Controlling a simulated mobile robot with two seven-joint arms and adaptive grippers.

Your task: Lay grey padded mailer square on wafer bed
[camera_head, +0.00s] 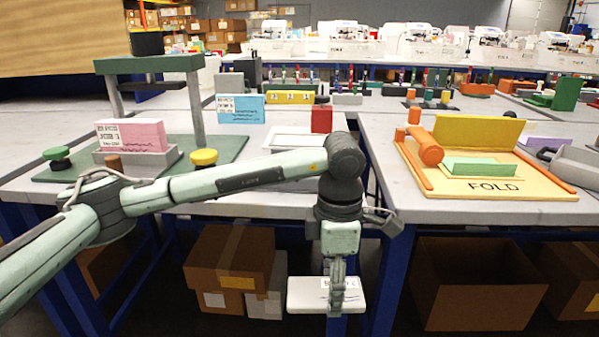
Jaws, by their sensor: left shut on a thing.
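My left gripper (337,290) hangs pointing down in front of the tables, over the gap between them. It is shut on a pale grey-white padded mailer (303,294) with dark print on it. The fingers cover the mailer's middle, and it hangs below table height, clear of any surface. A flat white bed with a grey outlined panel (290,140) lies on the left table behind the arm, partly hidden by the arm; I cannot tell for sure that it is the wafer bed. My right gripper is not in view.
A red block (321,119) stands at the bed's back right. A green press frame (150,66) with a pink box (131,135) stands at left. A yellow FOLD board (510,188) lies on the right table. Cardboard boxes (232,262) sit under the tables.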

